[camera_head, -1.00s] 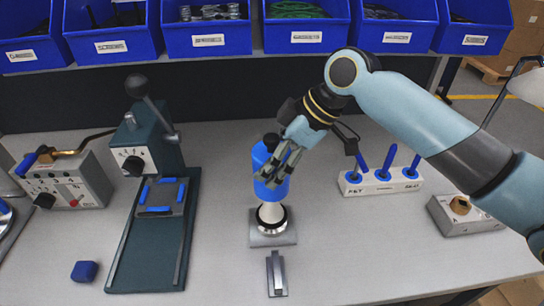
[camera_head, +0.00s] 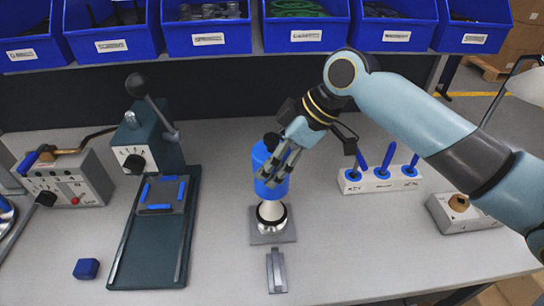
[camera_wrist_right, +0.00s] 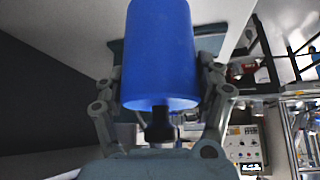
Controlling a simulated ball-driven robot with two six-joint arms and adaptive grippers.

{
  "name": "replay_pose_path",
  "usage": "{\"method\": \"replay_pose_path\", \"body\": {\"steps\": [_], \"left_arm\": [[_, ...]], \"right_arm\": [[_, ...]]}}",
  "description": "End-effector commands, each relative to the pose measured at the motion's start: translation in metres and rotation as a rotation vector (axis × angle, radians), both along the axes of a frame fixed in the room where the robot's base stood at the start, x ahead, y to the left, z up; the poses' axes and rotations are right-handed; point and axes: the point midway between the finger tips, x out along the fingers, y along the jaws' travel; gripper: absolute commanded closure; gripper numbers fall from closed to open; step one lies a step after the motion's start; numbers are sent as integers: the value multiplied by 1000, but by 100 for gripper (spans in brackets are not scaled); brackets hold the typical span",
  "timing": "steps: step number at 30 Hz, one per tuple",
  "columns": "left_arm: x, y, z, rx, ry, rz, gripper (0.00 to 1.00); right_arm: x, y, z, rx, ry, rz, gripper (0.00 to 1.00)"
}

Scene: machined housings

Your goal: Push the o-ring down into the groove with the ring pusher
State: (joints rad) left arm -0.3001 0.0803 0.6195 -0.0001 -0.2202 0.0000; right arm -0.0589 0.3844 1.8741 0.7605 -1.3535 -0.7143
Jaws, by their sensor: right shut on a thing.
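The blue ring pusher (camera_head: 270,172) is an upright cylinder with a dark knob on top. My right gripper (camera_head: 272,180) is shut around its side, and the fingers cover part of it. In the right wrist view the pusher (camera_wrist_right: 160,55) fills the space between the fingers. Directly below it stands a pale, round, cone-topped housing (camera_head: 271,226) on a square grey plate (camera_head: 262,239). A dark ring (camera_head: 271,213), seemingly the o-ring, goes around the housing below the pusher's lower edge. The groove cannot be made out. My left gripper is not in view.
A dark green lever press (camera_head: 150,240) stands left, beside a grey control box (camera_head: 72,182). A white rack (camera_head: 380,181) with blue-handled tools stands right. Blue bins (camera_head: 300,28) line the back.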

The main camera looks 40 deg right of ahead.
Motion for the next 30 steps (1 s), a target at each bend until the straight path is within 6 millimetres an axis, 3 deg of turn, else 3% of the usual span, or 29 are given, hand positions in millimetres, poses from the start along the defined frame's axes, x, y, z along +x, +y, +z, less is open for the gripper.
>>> {"method": "replay_pose_path", "body": {"steps": [30], "left_arm": [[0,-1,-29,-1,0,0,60]], "right_arm": [[0,0,-45,1,1,0,67]]}}
